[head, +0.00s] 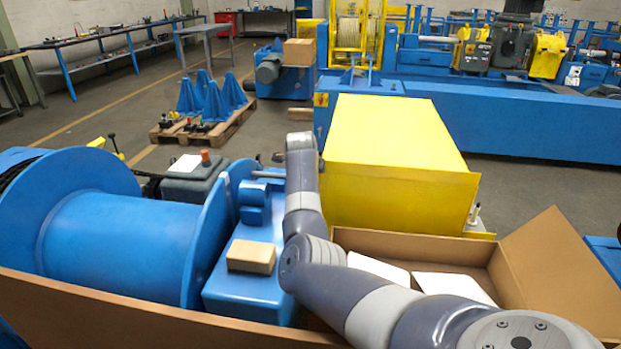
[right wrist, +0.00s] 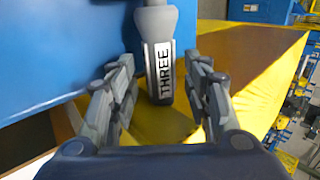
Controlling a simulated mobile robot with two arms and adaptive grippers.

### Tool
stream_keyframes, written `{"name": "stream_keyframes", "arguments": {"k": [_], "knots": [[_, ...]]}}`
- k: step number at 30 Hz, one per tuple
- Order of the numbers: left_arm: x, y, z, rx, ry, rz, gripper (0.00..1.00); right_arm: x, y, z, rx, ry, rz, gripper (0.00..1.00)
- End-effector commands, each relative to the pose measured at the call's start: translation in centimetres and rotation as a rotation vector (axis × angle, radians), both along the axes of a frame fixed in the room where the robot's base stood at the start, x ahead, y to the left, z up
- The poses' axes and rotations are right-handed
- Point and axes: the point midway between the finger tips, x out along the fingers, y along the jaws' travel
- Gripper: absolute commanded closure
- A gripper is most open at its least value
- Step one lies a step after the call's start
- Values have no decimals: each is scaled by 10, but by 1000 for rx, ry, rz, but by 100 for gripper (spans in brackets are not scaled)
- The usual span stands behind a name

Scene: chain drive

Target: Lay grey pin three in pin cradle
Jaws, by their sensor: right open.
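Grey pin three (right wrist: 160,65), with a white label reading THREE, shows in the right wrist view beside a blue wall and over a yellow surface. My right gripper (right wrist: 163,80) is open, with one finger on each side of the pin and visible gaps to both. Whether the pin rests on the yellow surface I cannot tell. In the head view my right arm reaches up from the lower right, and its gripper is hidden. I cannot make out the pin cradle for certain. My left gripper is not in view.
A big blue drum (head: 120,245) stands at the left. A wooden block (head: 251,257) sits on a blue base (head: 240,293). A yellow box-shaped cover (head: 395,140) is just right of my arm. An open cardboard box (head: 570,260) with white pieces lies at the lower right.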

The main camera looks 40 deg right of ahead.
Motion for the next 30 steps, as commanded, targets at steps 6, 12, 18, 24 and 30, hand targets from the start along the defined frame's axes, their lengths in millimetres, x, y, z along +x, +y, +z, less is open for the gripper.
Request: {"name": "stream_keyframes", "arguments": {"k": [6,12,18,24,30], "knots": [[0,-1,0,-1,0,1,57,1,0,28,-2,-6,-1,54],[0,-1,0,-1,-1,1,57,1,-1,69,-2,-7,-2,54],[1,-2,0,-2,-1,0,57,0,-1,95,-1,-5,-2,54],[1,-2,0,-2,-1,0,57,0,-1,101,-2,-3,-2,54],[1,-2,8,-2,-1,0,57,0,-1,109,-2,-4,-1,54]]}}
